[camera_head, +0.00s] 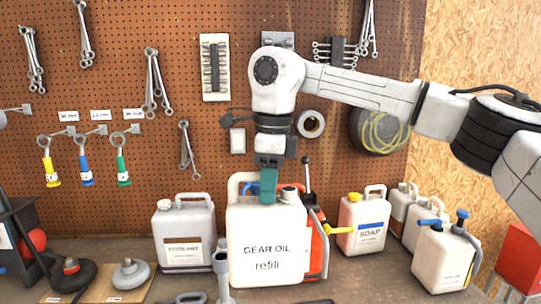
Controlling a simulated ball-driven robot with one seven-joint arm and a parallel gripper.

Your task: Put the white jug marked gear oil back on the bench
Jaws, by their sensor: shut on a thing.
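The white jug marked GEAR OIL refill (267,245) is upright near the middle of the view, label facing me. My gripper (268,186) points down from above and is shut on the jug's handle at its top. The teal fingers cover part of the handle and its grip point. The bench (360,288) runs along the bottom of the view. I cannot tell whether the jug's base touches the bench or hangs just above it.
A coolant jug (184,235) stands left of the gear oil jug. A red container (317,250) is close behind its right side. A soap jug (362,222) and another white jug (440,258) stand further right. Grey weights (130,273) lie left. A pegboard (110,120) with tools rises behind.

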